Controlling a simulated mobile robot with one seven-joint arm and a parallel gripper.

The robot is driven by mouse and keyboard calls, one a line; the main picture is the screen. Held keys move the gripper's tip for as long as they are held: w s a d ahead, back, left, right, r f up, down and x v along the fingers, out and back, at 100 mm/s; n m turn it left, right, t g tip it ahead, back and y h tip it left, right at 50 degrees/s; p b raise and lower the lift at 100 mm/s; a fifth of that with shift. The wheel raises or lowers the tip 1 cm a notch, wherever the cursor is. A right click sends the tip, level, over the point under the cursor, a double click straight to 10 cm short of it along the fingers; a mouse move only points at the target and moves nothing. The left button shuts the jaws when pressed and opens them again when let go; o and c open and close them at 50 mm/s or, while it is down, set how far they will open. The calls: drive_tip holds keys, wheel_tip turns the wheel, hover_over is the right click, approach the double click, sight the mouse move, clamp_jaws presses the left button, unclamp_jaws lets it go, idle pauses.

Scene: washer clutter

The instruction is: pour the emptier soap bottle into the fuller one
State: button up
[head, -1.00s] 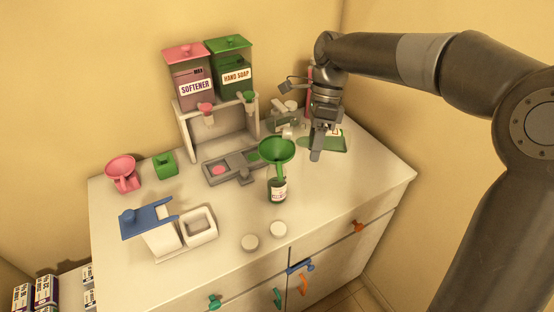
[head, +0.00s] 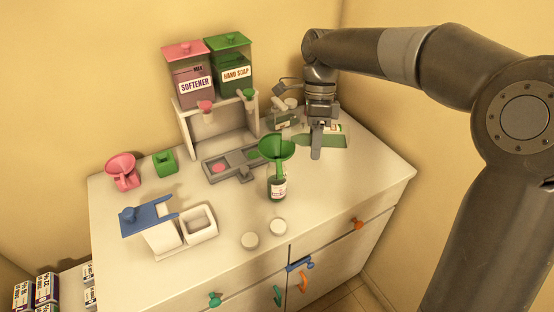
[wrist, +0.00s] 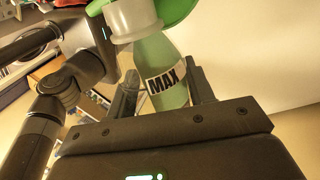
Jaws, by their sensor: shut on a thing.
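My gripper (head: 317,150) is to the right of and behind the funnel, over a green mat. It is shut on a translucent green bottle (wrist: 160,82) with a MAX label and a pale collar at its mouth. That bottle's white label shows beside the gripper in the head view (head: 335,128); the rest there is mostly hidden. A green shape fills the top of the wrist view; I cannot tell what it is.
A dispenser stand with softener (head: 192,85) and hand soap (head: 236,72) tanks is at the back. A pink scoop (head: 122,170), a green box (head: 165,161) and a blue-topped unit (head: 150,220) are at left.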

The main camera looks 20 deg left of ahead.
drive_tip(key=shift+r+h+p, duration=0.7)
drive_tip(key=shift+h+p, duration=0.05)
drive_tip(key=shift+h, duration=0.15)
idle(1.0)
drive_tip(key=shift+a+r+m+t+h, duration=0.2)
drive_tip(key=shift+r+m+t+h, duration=0.15)
drive_tip(key=shift+r+h, duration=0.35)
idle(1.2)
drive_tip(key=shift+d+f, duration=0.1)
drive_tip(key=shift+f, duration=0.15)
drive_tip(key=shift+d+f+y, duration=0.2)
drive_tip(key=shift+f+y, duration=0.35)
drive_tip(key=shift+y, duration=0.15)
drive_tip(key=shift+a+f+y, duration=0.15)
drive_tip(key=shift+f+y, duration=0.15)
drive_tip(key=shift+y, duration=0.2)
drive_tip(key=shift+f, duration=0.1)
